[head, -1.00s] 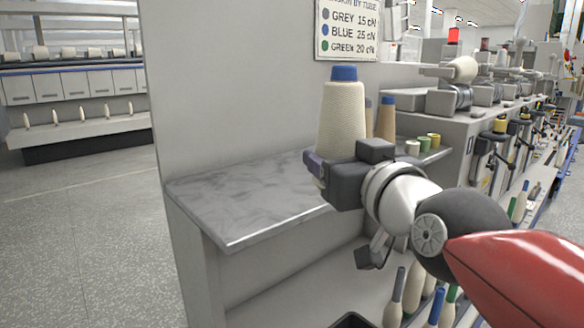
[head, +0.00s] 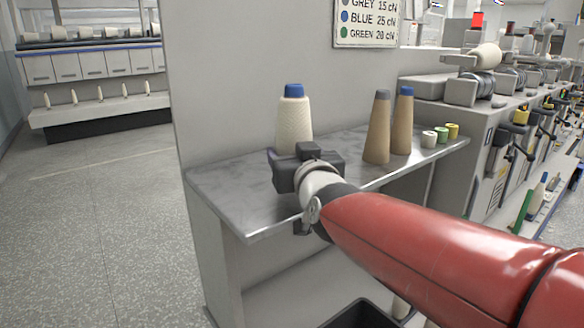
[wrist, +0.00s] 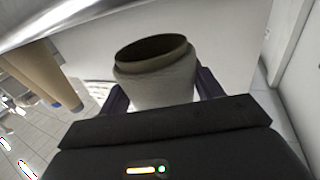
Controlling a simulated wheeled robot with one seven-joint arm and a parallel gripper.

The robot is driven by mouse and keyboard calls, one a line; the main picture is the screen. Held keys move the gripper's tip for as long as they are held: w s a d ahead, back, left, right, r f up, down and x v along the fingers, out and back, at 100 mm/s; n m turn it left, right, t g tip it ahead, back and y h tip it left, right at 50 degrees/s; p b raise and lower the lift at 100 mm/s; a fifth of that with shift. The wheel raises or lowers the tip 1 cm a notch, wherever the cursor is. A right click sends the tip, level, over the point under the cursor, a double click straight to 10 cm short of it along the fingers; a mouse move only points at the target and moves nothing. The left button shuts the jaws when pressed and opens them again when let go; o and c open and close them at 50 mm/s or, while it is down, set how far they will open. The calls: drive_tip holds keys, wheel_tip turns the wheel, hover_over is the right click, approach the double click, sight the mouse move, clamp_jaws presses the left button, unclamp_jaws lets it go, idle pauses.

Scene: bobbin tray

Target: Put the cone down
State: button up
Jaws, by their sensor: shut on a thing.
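In the wrist view the cone (wrist: 165,88) shows an open, dark hollow end between the two fingers (wrist: 162,92).
Two bare brown tubes, one grey-tipped (head: 378,128) and one blue-tipped (head: 402,122), stand right of the cone. Small white, green and yellow spools (head: 440,134) sit at the shelf's right end. A tension sign (head: 366,22) hangs on the wall behind. A dark bin (head: 362,314) is below.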

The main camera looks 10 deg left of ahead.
drive_tip(key=shift+f, duration=0.95)
drive_tip(key=shift+w+a+f, duration=0.3)
drive_tip(key=shift+a+f, duration=0.05)
drive_tip(key=shift+f, duration=0.05)
drive_tip(key=shift+f, duration=0.2)
drive_tip(key=o, duration=1)
drive_tip(key=shift+o, duration=0.2)
